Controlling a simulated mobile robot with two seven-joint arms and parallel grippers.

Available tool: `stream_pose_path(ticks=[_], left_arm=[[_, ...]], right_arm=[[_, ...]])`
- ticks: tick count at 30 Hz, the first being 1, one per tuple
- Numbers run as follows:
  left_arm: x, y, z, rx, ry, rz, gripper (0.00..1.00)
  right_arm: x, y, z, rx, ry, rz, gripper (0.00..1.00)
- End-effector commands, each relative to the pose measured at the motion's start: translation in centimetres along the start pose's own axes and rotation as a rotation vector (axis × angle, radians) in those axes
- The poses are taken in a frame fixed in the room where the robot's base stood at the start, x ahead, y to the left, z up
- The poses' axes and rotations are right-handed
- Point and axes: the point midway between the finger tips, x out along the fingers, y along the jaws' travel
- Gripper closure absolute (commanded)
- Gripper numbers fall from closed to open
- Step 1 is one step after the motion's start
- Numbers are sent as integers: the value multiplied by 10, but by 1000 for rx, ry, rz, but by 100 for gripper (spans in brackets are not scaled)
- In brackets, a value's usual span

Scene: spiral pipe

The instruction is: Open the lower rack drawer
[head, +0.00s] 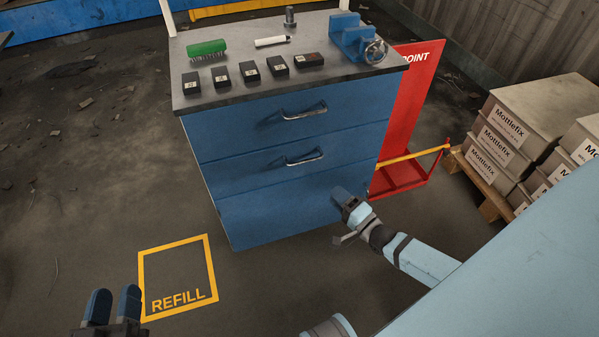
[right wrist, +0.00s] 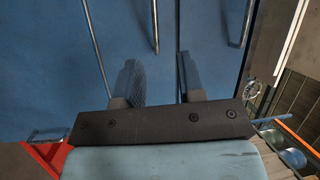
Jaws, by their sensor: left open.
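The blue drawer cabinet (head: 262,200) stands at the centre of the head view, with its drawer fronts closed. The lower drawer handle (head: 304,158) is a silver bar, and the upper one (head: 304,112) sits above it. My right gripper (head: 343,194) is in front of the cabinet's lower right part, below and right of the lower handle. In the right wrist view its fingers (right wrist: 160,78) are apart and empty; the lower handle (right wrist: 155,25) shows beyond the gap between them, apart from them. My left gripper (head: 114,292) is open and empty at the bottom left.
The cabinet top holds a green brush (head: 206,47), a white marker (head: 272,41), several black boxes (head: 249,71) and a blue vise (head: 352,40). A red stand (head: 412,95) is at the right. Boxes (head: 500,140) sit on a pallet. The floor around the yellow REFILL square (head: 180,241) is clear.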

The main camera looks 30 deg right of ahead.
Motion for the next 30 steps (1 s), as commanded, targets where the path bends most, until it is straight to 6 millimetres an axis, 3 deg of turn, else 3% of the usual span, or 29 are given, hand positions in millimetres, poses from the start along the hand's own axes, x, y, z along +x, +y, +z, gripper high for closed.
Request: stream_pose_path(ticks=[1, 3, 11, 21, 30], left_arm=[[0, -1, 11, -3, 15, 7, 57], [0, 1, 10, -7, 30, 13, 57], [0, 6, 1, -15, 73, 32, 57], [0, 18, -19, -37, 196, 83, 57], [2, 15, -1, -42, 130, 84, 57]], right_arm=[[0, 16, -4, 31, 7, -19, 65], [1, 20, -10, 68, 14, -38, 65], [20, 19, -16, 104, 21, -60, 65], [91, 16, -17, 102, 21, -59, 65], [134, 14, -18, 102, 20, -56, 65]])
